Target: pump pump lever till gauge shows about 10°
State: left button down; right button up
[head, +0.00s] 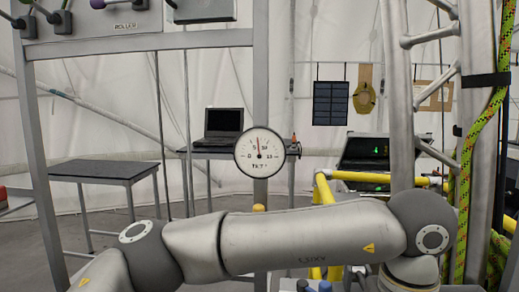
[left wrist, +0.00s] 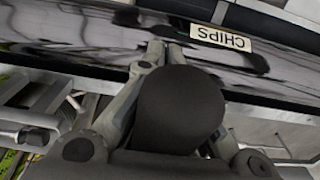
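The round white gauge (head: 260,152) is on the grey frame in the head view. Its scale reads 0, 5, 10 and more; the needle points nearly straight up, between 5 and 10. I cannot pick out the pump lever for certain. My left arm crosses the lower head view, and its gripper is not visible there. In the left wrist view my left gripper (left wrist: 165,50) has its fingertips close together, seemingly shut, in front of a dark surface. A dark rounded body (left wrist: 182,100) hides the space between the fingers. My right gripper is not in view.
A label reading CHIPS (left wrist: 223,37) is on a dark curved surface beyond the fingertips. Yellow pipes (head: 385,178) stand behind my arm. A laptop (head: 223,126) and a dark-topped table (head: 85,170) are farther back. A ladder-like truss and green rope (head: 475,150) stand at the right.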

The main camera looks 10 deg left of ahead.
pick_arm(q)
jog(key=shift+w, duration=0.1)
jog(key=shift+r, duration=0.25)
jog(key=r+p, duration=0.1)
jog(key=w+r+p, duration=0.1)
jog(key=r+p, duration=0.1)
jog(key=shift+r, duration=0.1)
jog(key=shift+w+r+p, duration=0.3)
jog(key=shift+r+p, duration=0.2)
jog(key=shift+r, duration=0.05)
jog(key=shift+w+r+p, duration=0.25)
jog(key=shift+r+p, duration=0.2)
jog(key=shift+r, duration=0.1)
jog(key=shift+f, duration=0.15)
